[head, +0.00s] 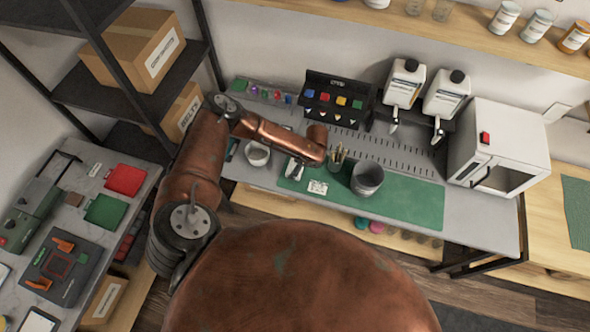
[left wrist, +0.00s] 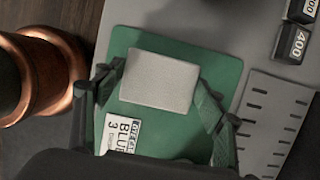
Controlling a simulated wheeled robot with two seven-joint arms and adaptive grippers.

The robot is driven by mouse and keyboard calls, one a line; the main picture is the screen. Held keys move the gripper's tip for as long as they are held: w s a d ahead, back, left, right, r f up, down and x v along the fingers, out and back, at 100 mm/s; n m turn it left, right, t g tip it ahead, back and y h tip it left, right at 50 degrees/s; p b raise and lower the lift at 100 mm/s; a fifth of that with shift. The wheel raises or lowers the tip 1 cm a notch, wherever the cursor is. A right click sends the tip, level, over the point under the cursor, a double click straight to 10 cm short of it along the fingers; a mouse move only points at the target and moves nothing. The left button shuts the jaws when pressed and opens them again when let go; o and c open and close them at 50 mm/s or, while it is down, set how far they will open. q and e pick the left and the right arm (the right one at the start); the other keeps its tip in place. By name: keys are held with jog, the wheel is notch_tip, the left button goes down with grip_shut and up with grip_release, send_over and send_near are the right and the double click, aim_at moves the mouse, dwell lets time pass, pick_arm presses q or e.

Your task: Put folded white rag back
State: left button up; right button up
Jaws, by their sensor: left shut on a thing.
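My left gripper (left wrist: 158,88) is shut on the folded white rag (left wrist: 160,80), a pale grey-white flat block held between its two dark fingers. In the left wrist view the rag covers part of the green mat (left wrist: 225,70). In the head view the rag (head: 293,169) shows as a small pale patch below my left arm's end, over the left part of the green mat (head: 415,205). Whether it touches the mat I cannot tell. My right gripper is not in view.
A white card (head: 317,187) lies on the mat close by. A grey metal bucket (head: 367,180) and a cup of tools (head: 337,160) stand to the right. A white bowl (head: 257,154) is at the left. The mat's right part is clear.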

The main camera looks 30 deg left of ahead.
pick_arm(q)
notch_tip(320, 180, down, 3)
jog(key=shift+f, duration=0.1)
jog(key=shift+a+f, duration=0.1)
jog(key=o, duration=1)
jog(key=shift+o, duration=0.5)
